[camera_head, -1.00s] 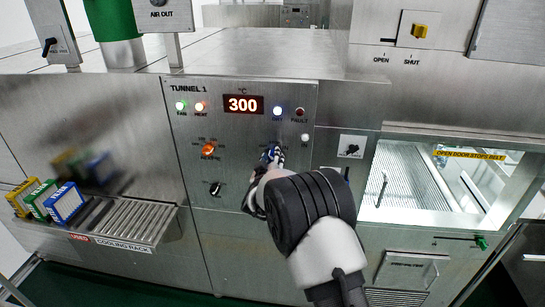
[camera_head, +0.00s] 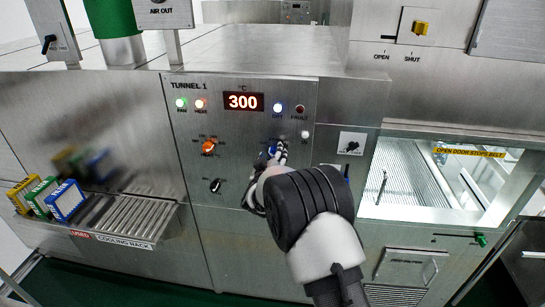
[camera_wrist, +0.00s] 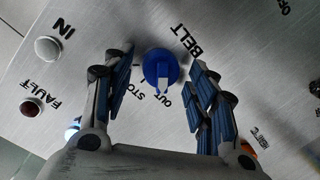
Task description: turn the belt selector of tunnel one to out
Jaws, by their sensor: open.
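The belt selector (camera_wrist: 158,68) is a round blue knob with a white pointer mark, under the word BELT on the steel panel in the wrist view. Its mark faces the lower edge of that view, close to the OUT and STOP lettering; parts of the lettering are covered. My gripper (camera_wrist: 160,78) is open, one finger on each side of the knob, with gaps between fingers and knob. In the head view my gripper (camera_head: 276,155) is at the tunnel one panel (camera_head: 245,165) and largely hides the selector.
An orange knob (camera_head: 208,147) and a black knob (camera_head: 215,186) sit left of my gripper. The display (camera_head: 243,102) reads 300. The OUT lamp (camera_head: 278,107) glows; the IN lamp (camera_head: 305,134) looks pale. A cooling rack (camera_head: 125,218) sticks out at lower left.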

